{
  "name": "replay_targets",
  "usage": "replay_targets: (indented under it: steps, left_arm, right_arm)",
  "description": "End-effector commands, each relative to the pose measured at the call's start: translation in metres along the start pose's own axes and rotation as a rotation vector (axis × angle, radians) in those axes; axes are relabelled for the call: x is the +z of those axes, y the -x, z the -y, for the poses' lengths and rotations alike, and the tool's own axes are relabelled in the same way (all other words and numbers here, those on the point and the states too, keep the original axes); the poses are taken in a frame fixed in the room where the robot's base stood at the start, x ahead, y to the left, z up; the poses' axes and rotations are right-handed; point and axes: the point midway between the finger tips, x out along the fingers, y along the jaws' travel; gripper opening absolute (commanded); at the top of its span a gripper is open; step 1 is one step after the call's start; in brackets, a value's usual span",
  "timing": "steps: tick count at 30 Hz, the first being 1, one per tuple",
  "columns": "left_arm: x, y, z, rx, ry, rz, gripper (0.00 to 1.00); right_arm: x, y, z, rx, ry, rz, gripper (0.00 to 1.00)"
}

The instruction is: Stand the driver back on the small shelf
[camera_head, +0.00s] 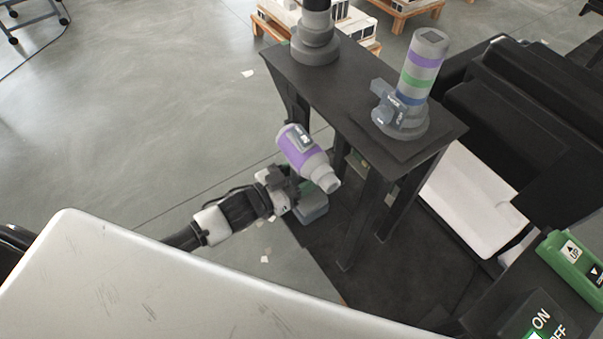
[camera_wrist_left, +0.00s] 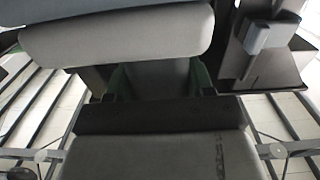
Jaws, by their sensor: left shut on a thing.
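The driver (camera_head: 305,158) has a purple and grey body and a grey-blue foot below it. It is tilted in the air, its grey nose toward the lower right in the head view. My left gripper (camera_head: 292,187) is shut on it between body and foot; the fingertips are mostly hidden. The driver (camera_wrist_left: 115,38) also fills much of the left wrist view. My right gripper is not in view.
A grey column with purple, green and blue bands (camera_head: 420,68) stands on the shelf's right end. A grey round post (camera_head: 316,45) stands at its far end. The shelf's middle is clear. A pale panel (camera_head: 150,280) fills the lower left. A green UP control box (camera_head: 572,258) is at right.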

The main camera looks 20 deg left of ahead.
Motion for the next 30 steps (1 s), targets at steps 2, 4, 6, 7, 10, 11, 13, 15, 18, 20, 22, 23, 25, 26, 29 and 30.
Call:
replay_targets:
  steps: [2,4,6,7,10,11,13,15,18,20,22,23,25,26,29,30]
  left_arm:
    - [-0.003,-0.001,0.0,0.001,-0.001,-0.007,0.11]
    - [0.0,-0.001,0.0,0.001,-0.001,-0.007,0.11]
    - [0.003,0.0,0.0,0.0,0.0,0.0,0.58]
    - [0.003,0.0,0.0,0.0,0.0,0.001,0.62]
    - [0.003,0.0,0.0,0.0,0.0,0.001,0.78]
    - [0.003,0.0,0.0,0.0,0.0,0.001,0.79]
    - [0.003,0.0,0.0,0.0,0.0,0.0,0.79]
    - [0.002,0.0,0.0,0.0,0.0,0.0,0.79]
    - [0.002,0.0,0.0,0.0,0.0,0.0,0.79]
    - [-0.002,0.0,0.0,0.0,-0.001,0.0,0.79]
    - [0.001,0.007,0.0,0.0,0.0,0.002,0.79]
    - [0.001,0.011,0.0,0.0,0.0,0.003,0.79]
    - [0.001,0.023,0.0,0.0,0.001,0.003,0.79]
    - [0.001,0.03,0.0,0.0,0.0,0.005,0.79]
    - [0.002,0.052,0.0,0.0,0.0,0.006,0.79]
    - [0.001,0.061,-0.001,0.0,0.0,0.006,0.79]
  right_arm:
    - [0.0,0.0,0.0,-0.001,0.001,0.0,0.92]
    - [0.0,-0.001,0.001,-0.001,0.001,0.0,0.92]
    - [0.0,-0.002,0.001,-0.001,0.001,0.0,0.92]
    - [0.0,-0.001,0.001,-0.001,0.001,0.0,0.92]
    - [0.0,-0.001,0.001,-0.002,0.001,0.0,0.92]
    - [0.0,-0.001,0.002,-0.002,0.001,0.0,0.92]
    - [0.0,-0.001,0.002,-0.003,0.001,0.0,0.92]
    - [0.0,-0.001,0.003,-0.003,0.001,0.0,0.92]
    - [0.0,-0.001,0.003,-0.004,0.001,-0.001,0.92]
    - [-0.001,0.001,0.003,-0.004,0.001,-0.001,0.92]
    - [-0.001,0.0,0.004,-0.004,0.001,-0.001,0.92]
    - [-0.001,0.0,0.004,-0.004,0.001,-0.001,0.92]
    - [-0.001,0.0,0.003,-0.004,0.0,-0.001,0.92]
    - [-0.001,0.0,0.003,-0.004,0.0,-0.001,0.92]
    - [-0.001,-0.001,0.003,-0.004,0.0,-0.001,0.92]
    - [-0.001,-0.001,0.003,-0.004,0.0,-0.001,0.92]
